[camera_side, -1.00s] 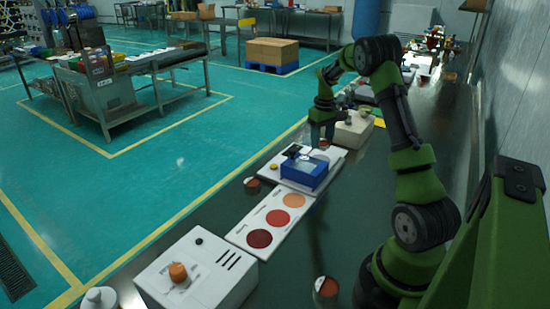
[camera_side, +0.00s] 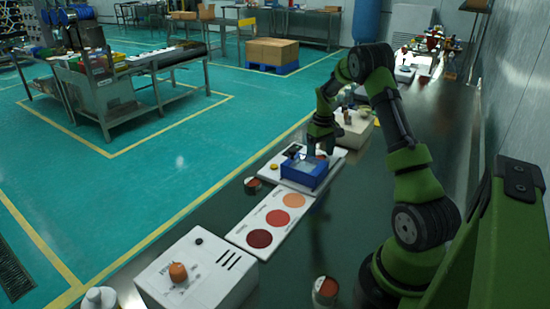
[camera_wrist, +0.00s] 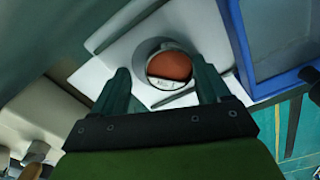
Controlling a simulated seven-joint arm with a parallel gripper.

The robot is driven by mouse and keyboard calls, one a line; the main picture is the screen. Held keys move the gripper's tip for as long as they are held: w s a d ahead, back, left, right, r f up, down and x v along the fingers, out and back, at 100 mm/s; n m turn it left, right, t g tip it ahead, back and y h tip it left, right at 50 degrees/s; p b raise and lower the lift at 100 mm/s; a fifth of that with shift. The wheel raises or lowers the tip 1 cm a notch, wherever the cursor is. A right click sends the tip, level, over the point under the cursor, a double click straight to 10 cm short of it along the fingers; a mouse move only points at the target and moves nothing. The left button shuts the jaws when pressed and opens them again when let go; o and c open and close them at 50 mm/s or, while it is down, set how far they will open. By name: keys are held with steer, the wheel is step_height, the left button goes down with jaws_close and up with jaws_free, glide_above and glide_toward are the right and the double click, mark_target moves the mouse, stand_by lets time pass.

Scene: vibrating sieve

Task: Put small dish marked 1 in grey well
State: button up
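A small dish (camera_wrist: 169,66) with reddish-brown contents stands between and just beyond my fingertips in the wrist view. A pale mark on its near side is too small to read. It sits at a greyish round spot on the white base (camera_wrist: 95,75), which looks like the grey well, mostly hidden under it. My gripper (camera_wrist: 162,75) is open, with a finger on each side of the dish and a gap visible at the left. In the side view my gripper (camera_side: 322,146) is low over the right end of the white base, and the dish (camera_side: 321,155) shows beneath it.
The blue sieve box (camera_side: 303,172) stands close beside the dish. Other small dishes stand left of the base (camera_side: 252,185) and near the front (camera_side: 325,290). A white card with coloured circles (camera_side: 262,222), a white box (camera_side: 205,280) and a beige box (camera_side: 355,128) are nearby.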

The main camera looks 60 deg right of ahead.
step_height(320, 180, up, 12)
steer(key=w+a+r+t, duration=0.2)
steer(key=a+r, duration=0.5)
steer(key=a, duration=0.5)
steer(key=s+a+r+t, duration=0.2)
steer(key=s+a, duration=0.1)
steer(key=a, duration=0.6)
steer(key=s+a+r+t, duration=0.1)
steer(key=s+a+r, duration=0.2)
steer(key=a, duration=0.6)
steer(key=s+a+f+t+y, duration=0.2)
steer(key=s+a, duration=0.5)
steer(key=a, duration=0.1)
steer(key=shift+s+a+n, duration=0.2)
steer(key=shift+s+n, duration=0.1)
